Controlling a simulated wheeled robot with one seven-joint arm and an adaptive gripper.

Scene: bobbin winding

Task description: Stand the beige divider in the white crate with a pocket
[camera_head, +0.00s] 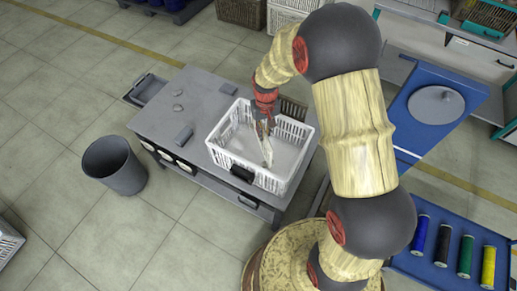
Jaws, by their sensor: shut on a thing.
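The white crate (268,184) stands on a grey worktable, its slotted walls and much of its pale floor in view. A small black pocket (242,173) is on its near wall. My gripper (265,124) reaches down over the crate's inside from the back and is shut on the beige divider (266,148). The divider is a thin, pale panel, seen nearly edge-on and tilted, inside the crate's outline. I cannot tell whether its lower edge touches the crate floor. My gripper hides its upper part.
The grey worktable (160,120) carries a few small grey items left of the crate. A grey bin (114,165) stands on the floor at left.

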